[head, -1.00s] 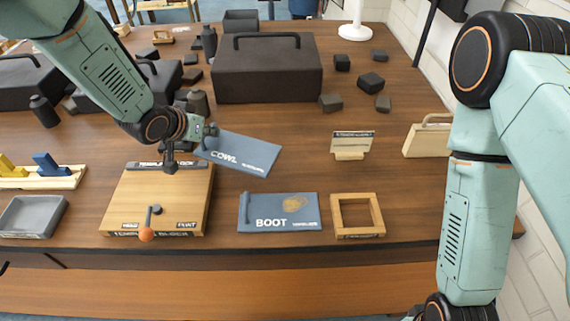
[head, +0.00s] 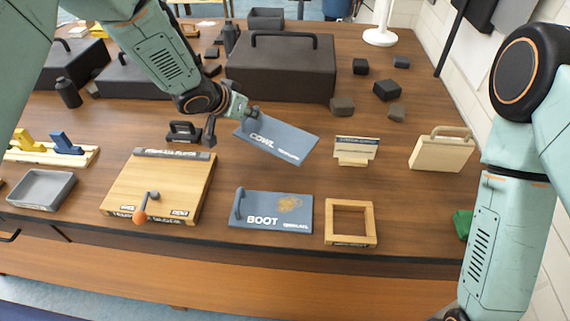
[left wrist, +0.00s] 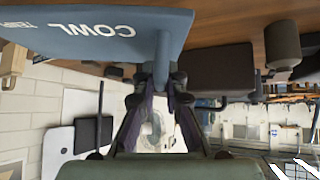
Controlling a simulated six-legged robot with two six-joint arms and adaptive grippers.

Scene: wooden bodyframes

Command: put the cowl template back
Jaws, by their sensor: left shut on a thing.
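The cowl template (head: 278,140) is a flat blue-grey plate with white COWL lettering. My left gripper (head: 248,112) is shut on its handle at the plate's left end and holds it tilted, apparently above the table. In the left wrist view the plate (left wrist: 90,32) spreads to the left of the gripper (left wrist: 160,90), whose fingers close around the handle. The boot template (head: 272,210), a similar plate with an orange-brown patch, lies flat near the table's front. The wooden template block (head: 158,190) lies left of it. My right gripper is out of view.
A square wooden frame (head: 350,222) lies right of the boot template, with a small card stand (head: 355,150) behind it. A large dark toolbox (head: 280,68) stands behind the held plate. A grey tray (head: 42,190) is at left, a wooden handled piece (head: 441,152) at right.

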